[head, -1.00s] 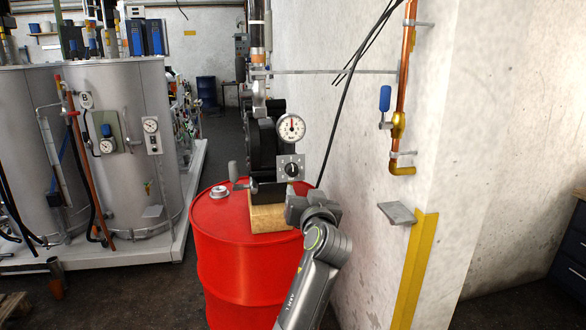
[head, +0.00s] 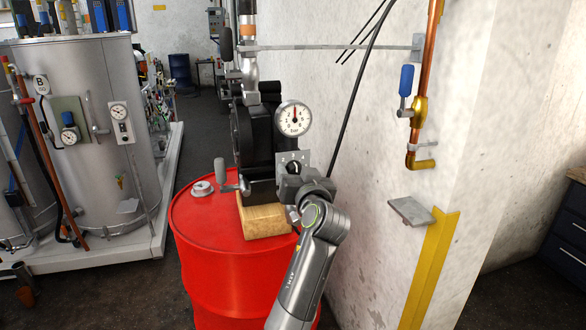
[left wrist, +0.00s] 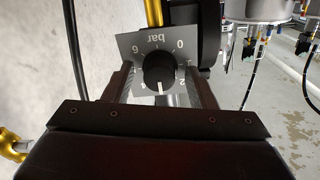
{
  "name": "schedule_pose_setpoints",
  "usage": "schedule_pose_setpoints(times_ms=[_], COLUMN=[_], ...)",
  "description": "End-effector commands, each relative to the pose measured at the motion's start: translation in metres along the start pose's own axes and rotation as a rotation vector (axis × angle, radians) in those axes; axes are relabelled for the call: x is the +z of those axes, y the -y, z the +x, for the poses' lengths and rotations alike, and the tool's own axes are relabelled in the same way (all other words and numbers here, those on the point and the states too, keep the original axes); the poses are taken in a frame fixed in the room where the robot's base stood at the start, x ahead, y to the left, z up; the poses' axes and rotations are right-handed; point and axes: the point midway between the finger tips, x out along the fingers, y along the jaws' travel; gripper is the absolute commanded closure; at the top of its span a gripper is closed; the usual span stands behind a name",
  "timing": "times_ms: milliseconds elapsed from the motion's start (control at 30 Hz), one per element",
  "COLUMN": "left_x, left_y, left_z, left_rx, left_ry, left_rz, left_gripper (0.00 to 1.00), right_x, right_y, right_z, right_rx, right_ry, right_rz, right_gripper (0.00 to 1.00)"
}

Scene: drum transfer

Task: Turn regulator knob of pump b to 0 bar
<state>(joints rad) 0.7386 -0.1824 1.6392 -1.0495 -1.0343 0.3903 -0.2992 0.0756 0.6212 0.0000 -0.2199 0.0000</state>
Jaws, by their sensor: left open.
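A pump stands on the red drum (head: 235,265), with a round pressure gauge (head: 293,118) whose needle points about straight up. Below the gauge is a grey regulator plate (head: 284,158) with a black knob, partly covered by my left gripper (head: 299,181). The knob's white mark points down in that view, away from the 0. My left gripper (left wrist: 160,88) is open, with one finger on each side of the knob; contact cannot be told.
A wooden block (head: 262,221) lies on the drum under the pump. A white wall stands close on the right, with a copper pipe (head: 428,80), a blue-handled valve (head: 407,80) and a small ledge (head: 410,211). Metal tanks (head: 100,80) stand at left.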

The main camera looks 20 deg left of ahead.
Motion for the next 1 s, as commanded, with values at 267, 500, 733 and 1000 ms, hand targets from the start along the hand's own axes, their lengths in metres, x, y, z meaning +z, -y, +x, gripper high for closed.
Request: schedule_pose_setpoints(times_ms=[267, 500, 733, 1000], left_x=[0.0, 0.0, 0.0, 0.002], left_y=[0.0, 0.0, 0.0, -0.001], left_z=[0.0, 0.0, 0.0, 0.0], left_rx=[-0.001, 0.0, 0.0, -0.001], left_ry=[0.0, 0.0, 0.0, -0.004], left_rz=[0.0, 0.0, -0.001, -0.055], left_gripper=[0.49, 0.73, 0.93, 0.93], right_x=[0.002, 0.003, 0.003, 0.004], right_y=[-0.004, -0.006, -0.006, -0.005], right_z=[0.0, 0.0, 0.0, 0.011], right_rx=[0.005, 0.008, 0.007, 0.007], right_ry=[0.002, 0.004, 0.004, 0.004], right_rz=[-0.002, -0.003, -0.003, -0.003], right_gripper=[0.64, 0.64, 0.64, 0.64])
